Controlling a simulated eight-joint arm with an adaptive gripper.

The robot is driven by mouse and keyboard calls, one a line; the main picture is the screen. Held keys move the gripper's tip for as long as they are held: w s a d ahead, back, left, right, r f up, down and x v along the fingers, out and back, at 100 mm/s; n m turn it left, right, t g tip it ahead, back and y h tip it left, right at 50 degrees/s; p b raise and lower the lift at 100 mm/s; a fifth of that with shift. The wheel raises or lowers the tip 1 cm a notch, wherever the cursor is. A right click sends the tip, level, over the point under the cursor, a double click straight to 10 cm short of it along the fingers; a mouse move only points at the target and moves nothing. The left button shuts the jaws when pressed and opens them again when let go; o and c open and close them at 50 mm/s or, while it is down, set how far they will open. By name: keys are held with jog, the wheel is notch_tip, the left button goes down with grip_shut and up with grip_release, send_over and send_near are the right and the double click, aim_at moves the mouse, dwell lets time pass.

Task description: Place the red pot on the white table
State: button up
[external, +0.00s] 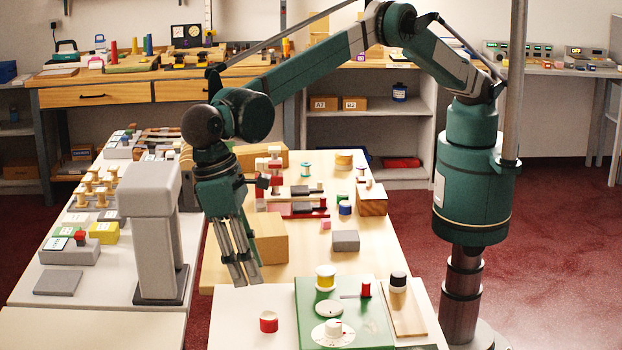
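A small red pot with a white top and a white patch (268,322) stands upright on the white table (236,302) at the bottom of the external view. A smaller red spool-like piece (366,288) stands on the green board to its right. I cannot tell for certain which of the two the task means. My gripper (247,282) points down, in the picture just above and left of the white-topped red pot and apart from it. Its fingers show a narrow gap with nothing visible between them. Its height over the table is hard to judge.
The green board (378,325) also carries a yellow pot (326,278), a white disc and a white dial. A grey pillar (153,230) rises left of my gripper. A cardboard box (270,238) is behind it.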

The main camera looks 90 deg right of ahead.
jog(key=shift+d, duration=0.1)
jog(key=w+d+r+t, duration=0.1)
jog(key=w+d+r, duration=0.4)
jog(key=d+r, duration=0.55)
jog(key=s+d+r+t+y, duration=0.1)
jog(key=d+r, duration=0.5)
jog(key=d, duration=0.6)
jog(key=s+d+r+t, duration=0.15)
jog(key=d+r, duration=0.45)
jog(key=d, duration=0.6)
jog(key=d+r+t+y, duration=0.1)
jog(key=d+r, duration=0.6)
jog(key=d, duration=0.5)
jog(key=s+d+n+t, duration=0.1)
jog(key=s+d+t, duration=0.1)
jog(key=s+d, duration=0.8)
jog(key=s+d+t, duration=0.1)
jog(key=s+d, duration=0.5)
jog(key=d, duration=0.8)
jog(key=s+d+f+t+h, duration=0.1)
jog(key=s+d+f, duration=0.4)
jog(key=s+d, duration=0.2)
jog(key=s+d+f+n+t+h, duration=0.1)
jog(key=s+d+f, duration=0.4)
jog(key=s, duration=0.6)
jog(key=d+t, duration=0.1)
jog(key=d, duration=0.1)
jog(key=shift+s+d+h, duration=0.15)
jog(key=shift+d+h, duration=0.15)
